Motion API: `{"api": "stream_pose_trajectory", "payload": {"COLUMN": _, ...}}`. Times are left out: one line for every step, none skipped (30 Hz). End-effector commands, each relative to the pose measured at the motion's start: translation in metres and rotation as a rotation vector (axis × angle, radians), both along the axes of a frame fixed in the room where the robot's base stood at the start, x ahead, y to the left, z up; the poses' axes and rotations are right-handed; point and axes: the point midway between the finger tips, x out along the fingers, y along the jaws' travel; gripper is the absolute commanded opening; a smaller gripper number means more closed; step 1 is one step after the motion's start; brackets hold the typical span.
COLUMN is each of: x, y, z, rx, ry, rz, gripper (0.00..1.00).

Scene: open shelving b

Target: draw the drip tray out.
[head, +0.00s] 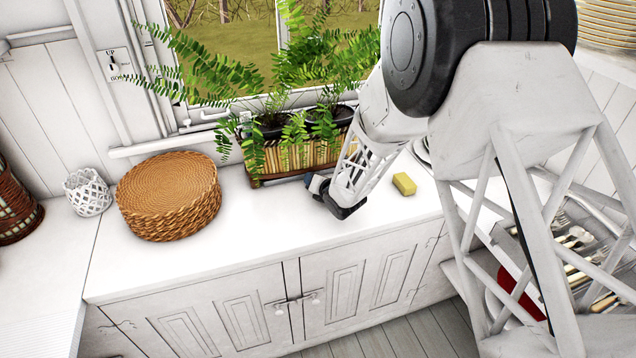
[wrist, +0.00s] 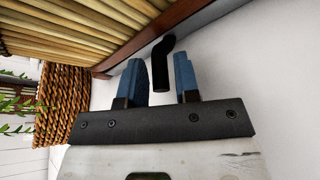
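A bamboo-slatted planter box (head: 300,158) with ferns stands on the white counter below the window. Its slats (wrist: 80,30) and brown wooden bottom edge (wrist: 150,35) show in the wrist view. In the head view my gripper (head: 318,186) is low at the planter's front right, and my wrist hides the handle.
A yellow sponge (head: 403,184) lies right of my gripper. A round wicker basket (head: 170,195) stands left of the planter, with a white lattice cup (head: 88,192) beyond it. The counter's front (head: 240,238) is clear. A cutlery tray (head: 585,250) is at right.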

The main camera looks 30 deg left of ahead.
Motion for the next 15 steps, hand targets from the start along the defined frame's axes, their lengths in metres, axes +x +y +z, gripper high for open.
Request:
{"api": "stream_pose_trajectory", "payload": {"x": 0.0017, "y": 0.0028, "z": -0.0008, "rx": 0.000, "ry": 0.000, "rz": 0.000, "gripper": 0.29}}
{"api": "stream_pose_trajectory", "payload": {"x": 0.0024, "y": 0.0039, "z": -0.0010, "rx": 0.000, "ry": 0.000, "rz": 0.000, "gripper": 0.29}}
{"api": "stream_pose_trajectory", "payload": {"x": 0.0033, "y": 0.0054, "z": -0.0015, "rx": -0.001, "ry": -0.001, "rz": 0.000, "gripper": 0.29}}
{"api": "stream_pose_trajectory", "payload": {"x": 0.0040, "y": 0.0063, "z": -0.0017, "rx": 0.000, "ry": -0.001, "rz": 0.000, "gripper": 0.29}}
{"api": "stream_pose_trajectory", "payload": {"x": 0.0045, "y": 0.0071, "z": -0.0020, "rx": 0.000, "ry": -0.001, "rz": 0.000, "gripper": 0.29}}
{"api": "stream_pose_trajectory", "payload": {"x": 0.0050, "y": 0.0079, "z": -0.0023, "rx": 0.000, "ry": -0.001, "rz": 0.000, "gripper": 0.29}}
{"api": "stream_pose_trajectory", "payload": {"x": 0.0055, "y": 0.0083, "z": -0.0025, "rx": 0.000, "ry": -0.001, "rz": 0.000, "gripper": 0.29}}
{"api": "stream_pose_trajectory", "payload": {"x": 0.0057, "y": 0.0086, "z": -0.0026, "rx": 0.000, "ry": -0.001, "rz": 0.000, "gripper": 0.29}}
{"api": "stream_pose_trajectory", "payload": {"x": 0.0059, "y": 0.0089, "z": -0.0027, "rx": 0.000, "ry": -0.001, "rz": 0.000, "gripper": 0.29}}
{"api": "stream_pose_trajectory", "payload": {"x": 0.0060, "y": 0.0091, "z": -0.0028, "rx": 0.000, "ry": -0.001, "rz": 0.000, "gripper": 0.29}}
{"api": "stream_pose_trajectory", "payload": {"x": 0.0061, "y": 0.0092, "z": -0.0027, "rx": 0.000, "ry": -0.001, "rz": 0.000, "gripper": 0.29}}
{"api": "stream_pose_trajectory", "payload": {"x": 0.0061, "y": 0.0092, "z": -0.0027, "rx": 0.000, "ry": -0.001, "rz": 0.000, "gripper": 0.29}}
{"api": "stream_pose_trajectory", "payload": {"x": 0.0061, "y": 0.0092, "z": -0.0027, "rx": 0.000, "ry": -0.001, "rz": 0.000, "gripper": 0.29}}
{"api": "stream_pose_trajectory", "payload": {"x": 0.0060, "y": 0.0091, "z": -0.0027, "rx": 0.001, "ry": -0.001, "rz": -0.001, "gripper": 0.29}}
{"api": "stream_pose_trajectory", "payload": {"x": 0.0060, "y": 0.0091, "z": -0.0027, "rx": 0.001, "ry": -0.001, "rz": -0.001, "gripper": 0.29}}
